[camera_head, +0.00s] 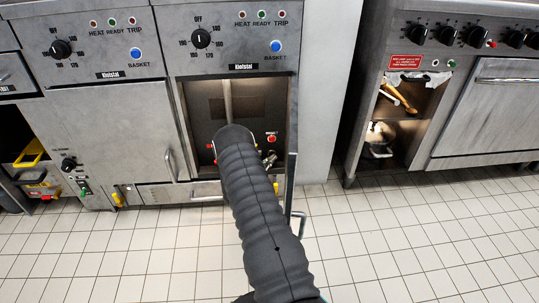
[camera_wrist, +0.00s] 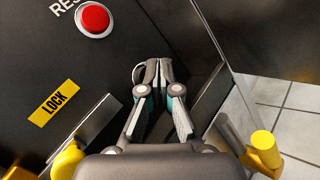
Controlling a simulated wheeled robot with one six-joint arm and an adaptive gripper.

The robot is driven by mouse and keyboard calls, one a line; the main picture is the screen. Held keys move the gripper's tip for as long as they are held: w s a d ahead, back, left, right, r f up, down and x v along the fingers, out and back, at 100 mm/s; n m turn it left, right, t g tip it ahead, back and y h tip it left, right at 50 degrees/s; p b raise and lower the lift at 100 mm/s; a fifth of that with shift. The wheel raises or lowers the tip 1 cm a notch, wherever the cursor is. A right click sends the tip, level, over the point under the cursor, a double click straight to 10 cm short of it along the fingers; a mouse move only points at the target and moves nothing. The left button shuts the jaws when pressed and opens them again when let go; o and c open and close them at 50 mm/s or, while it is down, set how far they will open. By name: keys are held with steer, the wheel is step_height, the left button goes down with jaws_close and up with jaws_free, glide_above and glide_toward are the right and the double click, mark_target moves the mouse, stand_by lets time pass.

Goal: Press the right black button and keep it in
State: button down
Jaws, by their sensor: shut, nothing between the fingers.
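I cannot make out the right black button in either view; the fingers and arm cover part of the panel. My gripper (camera_wrist: 152,70) is shut and empty in the wrist view, its fingertips close to the dark panel (camera_wrist: 40,65). I cannot tell whether they touch it. A curved grey edge shows just left of the tips. A red button (camera_wrist: 94,19) sits up and to the left of the tips, under partly cut-off lettering. In the head view my dark arm reaches into the open lower compartment of the right fryer (camera_head: 245,52) and largely hides the gripper.
A yellow LOCK label (camera_wrist: 54,103) is on the panel. A yellow-capped part (camera_wrist: 263,146) stands at the lower right. The open cabinet door (camera_head: 291,175) edges the compartment's right side. A stove (camera_head: 480,100) stands further right; the tiled floor (camera_head: 420,235) before it is clear.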

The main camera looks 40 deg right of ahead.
steer(key=shift+w+d+r, duration=0.5)
steer(key=shift+w+r, duration=0.1)
steer(key=shift+w, duration=0.05)
steer(key=shift+d+f, duration=0.1)
stand_by(1.0)
steer(key=shift+s, duration=0.1)
steer(key=shift+s+f, duration=0.2)
steer(key=shift+f, duration=0.15)
steer(key=shift+s+a+f, duration=0.15)
steer(key=shift+s+a, duration=0.15)
steer(key=shift+s, duration=0.2)
steer(key=shift+s+a+p, duration=0.1)
steer(key=shift+s+p, duration=0.2)
steer(key=shift+s, duration=0.05)
steer(key=shift+s+a+p, duration=0.35)
steer(key=shift+s+a, duration=0.85)
steer(key=shift+a, duration=0.15)
